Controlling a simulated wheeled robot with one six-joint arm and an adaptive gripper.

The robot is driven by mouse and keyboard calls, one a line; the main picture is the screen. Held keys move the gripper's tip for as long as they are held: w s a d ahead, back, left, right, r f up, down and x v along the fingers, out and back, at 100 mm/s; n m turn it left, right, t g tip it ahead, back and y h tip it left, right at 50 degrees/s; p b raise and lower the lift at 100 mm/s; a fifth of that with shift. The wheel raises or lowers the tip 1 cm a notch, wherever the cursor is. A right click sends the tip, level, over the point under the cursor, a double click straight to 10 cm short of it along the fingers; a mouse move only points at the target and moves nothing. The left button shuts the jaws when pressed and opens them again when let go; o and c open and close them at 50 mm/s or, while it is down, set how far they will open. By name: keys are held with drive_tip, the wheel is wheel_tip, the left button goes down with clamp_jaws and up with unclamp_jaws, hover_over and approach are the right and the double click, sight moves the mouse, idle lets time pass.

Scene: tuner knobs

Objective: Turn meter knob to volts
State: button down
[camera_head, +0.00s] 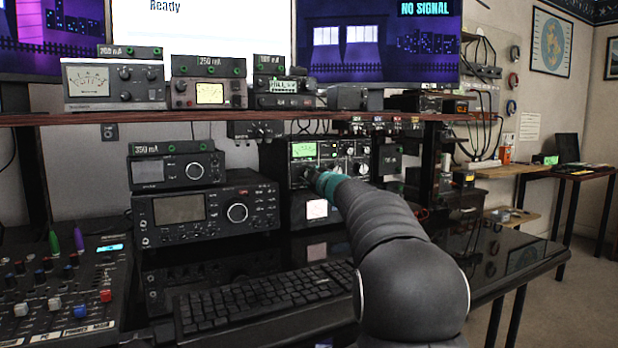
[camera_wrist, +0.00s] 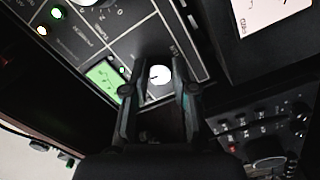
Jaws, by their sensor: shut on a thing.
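The black tuner (camera_head: 345,149) stands on the desk under the shelf, with a lit green meter (camera_head: 303,150) and several knobs on its front. In the wrist view the tuner's panel (camera_wrist: 138,32) is tilted, and its green meter (camera_wrist: 103,77) lies left of my gripper (camera_wrist: 158,86). My gripper's two fingers are closed around a small round knob (camera_wrist: 159,74) with a white face and a dark pointer mark. The lettering beside this knob is too small to read surely. In the head view my arm hides the knob and most of my gripper (camera_head: 312,178).
A wooden shelf (camera_head: 150,117) runs just above the tuner. A white-lit meter unit (camera_head: 317,209) sits below it. A large radio (camera_head: 207,210) stands to the left, with a keyboard (camera_head: 262,295) in front. A mixer (camera_head: 62,290) fills the left desk.

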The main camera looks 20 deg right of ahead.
drive_tip(key=n+b, duration=0.1)
drive_tip(key=n, duration=0.8)
drive_tip(key=shift+y+b, duration=0.3)
drive_tip(key=shift+b, duration=0.1)
drive_tip(key=c, duration=0.9)
unclamp_jaws()
drive_tip(key=s, duration=1.2)
drive_tip(key=shift+d+f, duration=0.2)
drive_tip(key=shift+f, duration=0.1)
